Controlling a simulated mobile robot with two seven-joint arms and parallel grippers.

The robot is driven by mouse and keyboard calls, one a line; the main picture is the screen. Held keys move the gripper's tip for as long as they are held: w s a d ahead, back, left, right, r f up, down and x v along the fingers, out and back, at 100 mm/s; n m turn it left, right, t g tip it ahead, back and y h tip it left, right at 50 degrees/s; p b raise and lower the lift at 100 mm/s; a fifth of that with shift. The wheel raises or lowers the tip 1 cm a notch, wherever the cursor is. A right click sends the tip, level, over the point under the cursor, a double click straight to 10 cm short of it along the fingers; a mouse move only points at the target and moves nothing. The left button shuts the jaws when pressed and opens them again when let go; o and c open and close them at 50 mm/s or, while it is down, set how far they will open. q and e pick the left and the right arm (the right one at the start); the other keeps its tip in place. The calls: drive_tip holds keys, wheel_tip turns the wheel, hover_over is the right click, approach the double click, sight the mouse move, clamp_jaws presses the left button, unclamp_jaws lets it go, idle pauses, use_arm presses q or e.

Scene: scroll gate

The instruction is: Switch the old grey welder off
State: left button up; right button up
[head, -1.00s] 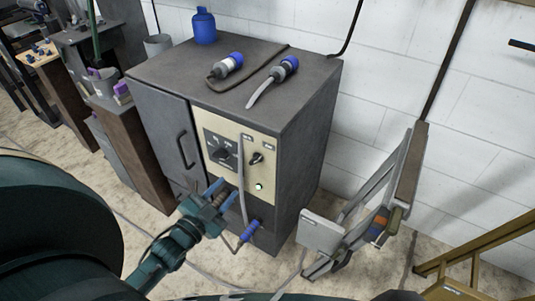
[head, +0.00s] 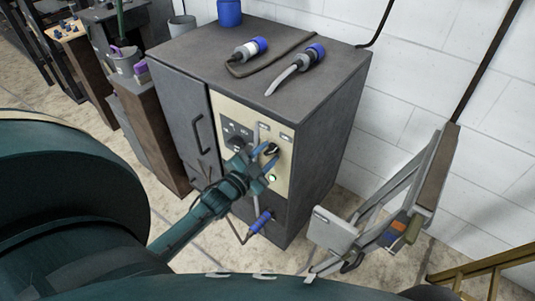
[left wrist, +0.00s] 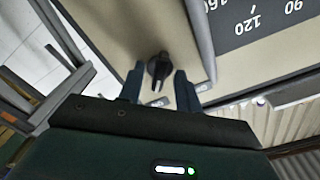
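The old grey welder (head: 345,120) is a dark grey cabinet with a cream control panel (head: 283,182) on its front. In the left wrist view the switch (left wrist: 158,68) shows between the two fingertips (left wrist: 157,76), with gaps on both sides; the gripper is open. Part of the larger dial on the left is hidden by my gripper. My right gripper is not in view.
Two blue-ended cable plugs (head: 251,48) and a blue bottle (head: 230,12) stand or lie on top. A grey handle-like bar (left wrist: 200,40) runs close beside the switch. A folding metal frame (head: 375,215) is at the right; brown cabinets (head: 150,130) are at the left.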

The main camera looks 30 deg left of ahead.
use_arm(q)
drive_tip(key=shift+w, duration=0.4)
drive_tip(key=shift+c, duration=0.2)
clamp_jaws()
